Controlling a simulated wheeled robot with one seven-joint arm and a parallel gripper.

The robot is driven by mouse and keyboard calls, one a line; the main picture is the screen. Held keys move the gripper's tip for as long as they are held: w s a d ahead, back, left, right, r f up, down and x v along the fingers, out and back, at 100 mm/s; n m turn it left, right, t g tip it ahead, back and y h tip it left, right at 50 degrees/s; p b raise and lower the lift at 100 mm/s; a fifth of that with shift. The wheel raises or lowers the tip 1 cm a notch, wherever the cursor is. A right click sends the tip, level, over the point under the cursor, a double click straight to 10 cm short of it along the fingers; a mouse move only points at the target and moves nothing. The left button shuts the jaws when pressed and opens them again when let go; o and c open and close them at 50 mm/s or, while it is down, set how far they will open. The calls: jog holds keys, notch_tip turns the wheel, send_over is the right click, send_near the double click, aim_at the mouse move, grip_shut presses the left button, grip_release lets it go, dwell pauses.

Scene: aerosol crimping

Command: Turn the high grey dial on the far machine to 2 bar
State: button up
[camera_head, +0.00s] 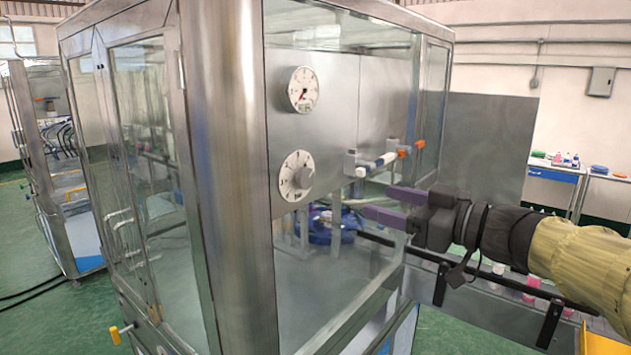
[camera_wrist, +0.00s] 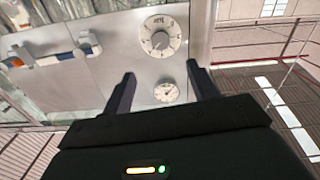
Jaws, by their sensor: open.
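A round light dial plate with a grey knob (camera_head: 296,175) is on the metal panel of the glass-walled machine (camera_head: 230,180). Its scale figures are too small to read. A white round gauge (camera_head: 302,90) with a red needle is above it. In the wrist view, which looks inverted, the dial (camera_wrist: 162,37) lies beyond the fingertips and the gauge (camera_wrist: 167,92) shows between the fingers. My gripper (camera_head: 375,201), with purple fingers, is open and empty, right of the dial and apart from it. It also frames the panel in the wrist view (camera_wrist: 160,70).
White and orange fittings (camera_head: 385,160) stick out from the panel, right of the dial and above my fingers. A thick steel post (camera_head: 230,120) stands left of the dial. A blue round part (camera_head: 325,230) sits below. Another machine (camera_head: 60,150) stands at far left.

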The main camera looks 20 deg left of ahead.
aim_at(308, 181)
jog(key=p+x, duration=0.4)
jog(key=x, duration=1.1)
jog(key=shift+w+a, duration=0.15)
jog(key=shift+a, duration=0.05)
jog(key=shift+c, duration=0.2)
jog(key=c, duration=1)
